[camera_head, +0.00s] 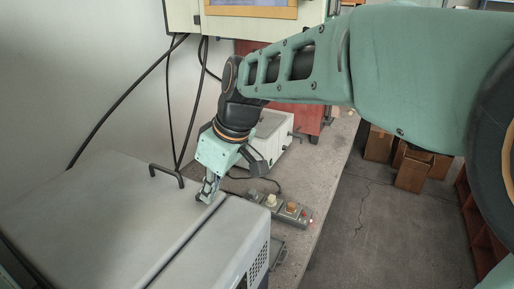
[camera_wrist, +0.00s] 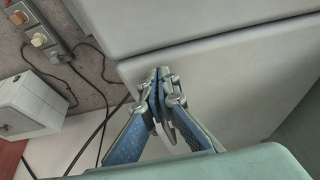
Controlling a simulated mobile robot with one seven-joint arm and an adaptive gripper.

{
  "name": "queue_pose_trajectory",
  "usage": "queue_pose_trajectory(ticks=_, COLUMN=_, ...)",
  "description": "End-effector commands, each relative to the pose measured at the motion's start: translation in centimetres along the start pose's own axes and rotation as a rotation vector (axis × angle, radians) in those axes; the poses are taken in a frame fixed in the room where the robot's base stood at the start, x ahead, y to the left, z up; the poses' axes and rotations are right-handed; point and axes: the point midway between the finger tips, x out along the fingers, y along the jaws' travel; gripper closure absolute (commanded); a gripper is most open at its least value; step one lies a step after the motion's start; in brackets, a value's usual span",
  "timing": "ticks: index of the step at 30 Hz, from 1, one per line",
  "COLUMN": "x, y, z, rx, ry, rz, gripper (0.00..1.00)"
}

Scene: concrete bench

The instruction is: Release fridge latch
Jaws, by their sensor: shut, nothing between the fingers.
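The fridge (camera_head: 90,222) is a light grey box on the bench, with a seam between its large flat panel and a vented section (camera_head: 220,245). A dark bar handle (camera_head: 167,171) stands on the panel's far edge. My gripper (camera_head: 207,194) points down at the panel near the seam's far end. It is shut and empty, and clear of the bar handle. In the wrist view my closed fingertips (camera_wrist: 159,74) lie over the pale fridge panel (camera_wrist: 215,95), close to the seam. I cannot make out a separate latch or tell whether the fingertips touch the surface.
A power strip (camera_head: 287,208) with plugs lies on the bench right of the fridge. A white device (camera_head: 270,142) stands behind my gripper, with a red object (camera_head: 318,108) behind it. Black cables hang by the wall. Cardboard boxes (camera_head: 413,170) stand on the floor right.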

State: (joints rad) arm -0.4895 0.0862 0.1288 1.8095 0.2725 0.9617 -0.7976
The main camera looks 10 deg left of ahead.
Motion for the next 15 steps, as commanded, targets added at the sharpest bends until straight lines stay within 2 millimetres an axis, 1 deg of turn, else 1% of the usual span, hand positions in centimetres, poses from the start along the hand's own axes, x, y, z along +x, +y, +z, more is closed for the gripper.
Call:
queue_pose_trajectory(ticks=8, x=0.00, y=-0.01, z=0.00, rx=0.002, ry=0.000, rz=0.001, gripper=1.00)
queue_pose_trajectory(ticks=15, x=0.02, y=-0.15, z=-0.04, rx=0.044, ry=0.000, rz=0.019, gripper=1.00)
